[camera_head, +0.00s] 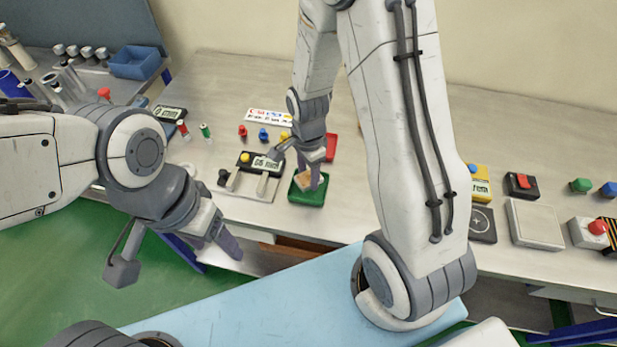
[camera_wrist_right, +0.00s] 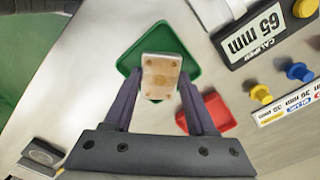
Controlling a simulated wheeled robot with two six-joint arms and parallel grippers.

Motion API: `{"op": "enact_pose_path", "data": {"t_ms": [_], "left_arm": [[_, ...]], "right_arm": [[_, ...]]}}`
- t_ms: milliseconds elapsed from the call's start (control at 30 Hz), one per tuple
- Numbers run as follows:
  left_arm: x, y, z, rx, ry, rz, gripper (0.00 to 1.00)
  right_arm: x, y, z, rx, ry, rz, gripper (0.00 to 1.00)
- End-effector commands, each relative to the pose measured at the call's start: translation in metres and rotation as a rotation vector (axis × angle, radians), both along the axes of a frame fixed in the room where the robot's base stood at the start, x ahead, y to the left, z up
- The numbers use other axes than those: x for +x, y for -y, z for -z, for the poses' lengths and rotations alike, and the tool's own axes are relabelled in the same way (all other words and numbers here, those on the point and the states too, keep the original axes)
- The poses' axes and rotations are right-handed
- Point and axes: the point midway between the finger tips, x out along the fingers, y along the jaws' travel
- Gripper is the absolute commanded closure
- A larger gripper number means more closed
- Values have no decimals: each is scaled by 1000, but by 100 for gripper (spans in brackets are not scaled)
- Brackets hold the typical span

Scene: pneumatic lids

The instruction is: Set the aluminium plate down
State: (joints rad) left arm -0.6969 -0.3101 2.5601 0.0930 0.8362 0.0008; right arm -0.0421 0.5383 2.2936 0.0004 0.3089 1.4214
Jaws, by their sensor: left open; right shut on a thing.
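A small pale, tan-tinged plate with dark round spots (camera_wrist_right: 161,76) is between the fingers of my right gripper (camera_wrist_right: 160,80), which is shut on it. In the head view the plate (camera_head: 303,181) shows brownish beside the fingertips of my right gripper (camera_head: 309,178). The green tray (camera_wrist_right: 133,62) lies directly beneath the plate; it also shows in the head view (camera_head: 308,199). I cannot tell whether the plate touches the tray floor. My left gripper (camera_head: 226,247) is open and empty, in front of the table edge at the left.
A red tray (camera_wrist_right: 216,111) is close beside the green one. A black caliper block marked 65 mm (camera_wrist_right: 262,35) stands near. Coloured knobs (camera_head: 263,134) sit behind. A yellow box (camera_head: 479,178) and a pale square plate (camera_head: 534,224) are at the right.

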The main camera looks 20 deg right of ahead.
Motion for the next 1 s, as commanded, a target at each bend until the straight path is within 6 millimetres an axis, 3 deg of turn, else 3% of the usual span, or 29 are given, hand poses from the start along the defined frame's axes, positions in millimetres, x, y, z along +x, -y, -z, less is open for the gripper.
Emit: {"op": "enact_pose_path", "data": {"t_ms": [200,600,633,700,1000], "left_arm": [[0,0,-6,0,0,0,31],[0,0,-1,0,0,0,31],[0,0,-2,0,0,0,31],[0,0,-3,0,0,0,31],[0,0,-3,0,0,0,31]], "right_arm": [[-1,1,24,-1,-3,1,100],[-1,1,30,0,-1,0,100],[-1,1,29,0,0,0,36],[-1,1,29,0,0,0,13],[-1,1,28,0,-1,0,13]]}}
